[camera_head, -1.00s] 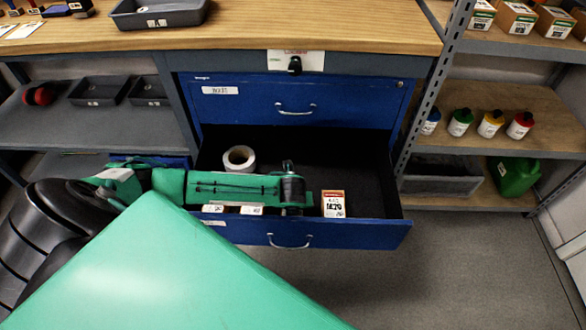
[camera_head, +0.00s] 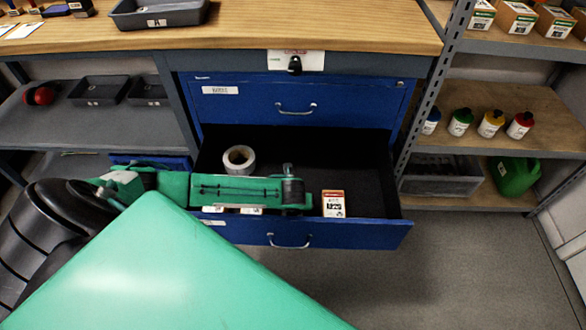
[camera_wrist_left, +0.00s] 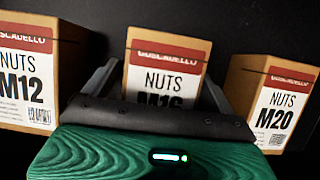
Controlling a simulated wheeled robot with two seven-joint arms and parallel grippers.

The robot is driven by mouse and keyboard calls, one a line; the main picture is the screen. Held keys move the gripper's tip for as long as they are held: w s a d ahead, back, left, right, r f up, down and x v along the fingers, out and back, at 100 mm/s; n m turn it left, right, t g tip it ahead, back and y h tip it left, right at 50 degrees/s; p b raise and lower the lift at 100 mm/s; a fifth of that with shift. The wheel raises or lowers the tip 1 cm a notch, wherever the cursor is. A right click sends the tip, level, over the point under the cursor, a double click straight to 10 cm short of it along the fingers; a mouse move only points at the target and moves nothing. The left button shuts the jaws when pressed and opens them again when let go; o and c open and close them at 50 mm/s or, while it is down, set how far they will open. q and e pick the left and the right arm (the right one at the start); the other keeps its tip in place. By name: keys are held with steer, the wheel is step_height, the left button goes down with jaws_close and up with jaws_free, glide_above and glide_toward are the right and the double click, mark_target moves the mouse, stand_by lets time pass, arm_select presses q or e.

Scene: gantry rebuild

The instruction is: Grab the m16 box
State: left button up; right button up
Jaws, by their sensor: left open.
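The M16 box (camera_wrist_left: 164,68) is an orange-brown carton with a red and white label, upright in the middle of the left wrist view. The gripper body covers its lower part. My left gripper (camera_wrist_left: 158,88) is open, with one finger at each side of this box. In the head view my left gripper (camera_head: 292,194) is over the open drawer and hides the M16 box. The M12 box (camera_wrist_left: 27,75) is to its left and the M20 box (camera_wrist_left: 272,100) to its right. The M20 box also shows in the head view (camera_head: 333,204). My right gripper is not in view.
The open blue drawer (camera_head: 375,232) also holds a white tape roll (camera_head: 239,159). Two box labels show partly below my left arm. A closed drawer (camera_head: 350,104) and a wooden worktop (camera_head: 330,35) are above. Shelves (camera_head: 545,110) stand to the right.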

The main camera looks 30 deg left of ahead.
arm_select(q)
steer(key=shift+f, duration=0.1)
steer(key=c, duration=1.4)
